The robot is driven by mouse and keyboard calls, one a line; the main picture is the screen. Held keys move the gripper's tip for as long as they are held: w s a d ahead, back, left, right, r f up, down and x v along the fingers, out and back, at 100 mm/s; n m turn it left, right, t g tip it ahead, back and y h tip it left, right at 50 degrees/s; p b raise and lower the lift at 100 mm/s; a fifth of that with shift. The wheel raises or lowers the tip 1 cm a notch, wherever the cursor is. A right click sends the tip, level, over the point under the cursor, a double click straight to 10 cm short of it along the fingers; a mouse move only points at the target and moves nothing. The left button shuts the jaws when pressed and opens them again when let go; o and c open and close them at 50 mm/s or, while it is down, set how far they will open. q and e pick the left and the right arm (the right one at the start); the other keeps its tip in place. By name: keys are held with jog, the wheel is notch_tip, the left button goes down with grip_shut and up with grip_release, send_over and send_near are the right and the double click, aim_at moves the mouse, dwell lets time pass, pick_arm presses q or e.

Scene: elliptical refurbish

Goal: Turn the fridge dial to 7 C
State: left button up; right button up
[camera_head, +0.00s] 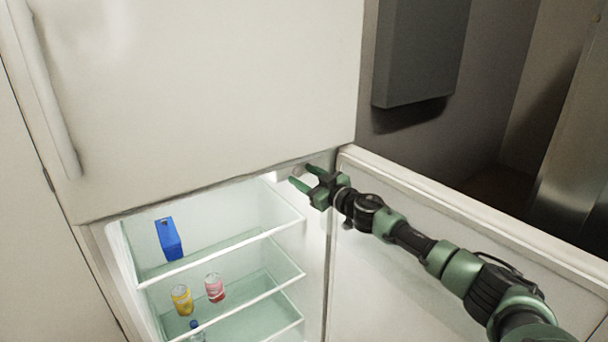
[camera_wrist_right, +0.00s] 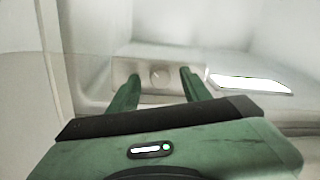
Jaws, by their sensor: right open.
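The fridge (camera_head: 200,110) stands with its lower door (camera_head: 375,275) swung open to the right. The fridge dial (camera_wrist_right: 160,75) is a small pale round knob on a light panel inside, seen in the right wrist view between my fingertips. Its markings are too small to read. My right gripper (camera_head: 301,174) is open at the upper right of the fridge opening, its fingers pointing toward the dial. One finger shows on each side of the dial in the wrist view; I cannot tell whether they touch it. My left gripper is not in view.
A blue carton (camera_head: 168,239) stands on the upper glass shelf. My right arm passes over the open door. A grey wall box (camera_head: 420,50) hangs at upper right.

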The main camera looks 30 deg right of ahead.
jog(key=shift+w, duration=0.1)
grip_shut()
jog(key=shift+r, duration=0.1)
jog(key=shift+r+n+p, duration=0.15)
jog(key=shift+n+p, duration=0.8)
jog(key=shift+n, duration=0.05)
jog(key=shift+a+n+p, duration=0.1)
jog(key=shift+n+p, duration=0.5)
jog(key=shift+n, duration=1.3)
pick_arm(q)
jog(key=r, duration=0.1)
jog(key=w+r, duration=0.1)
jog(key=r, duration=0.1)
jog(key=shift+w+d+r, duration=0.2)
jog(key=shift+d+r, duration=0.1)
pick_arm(e)
jog(key=shift+f, duration=0.2)
grip_release()
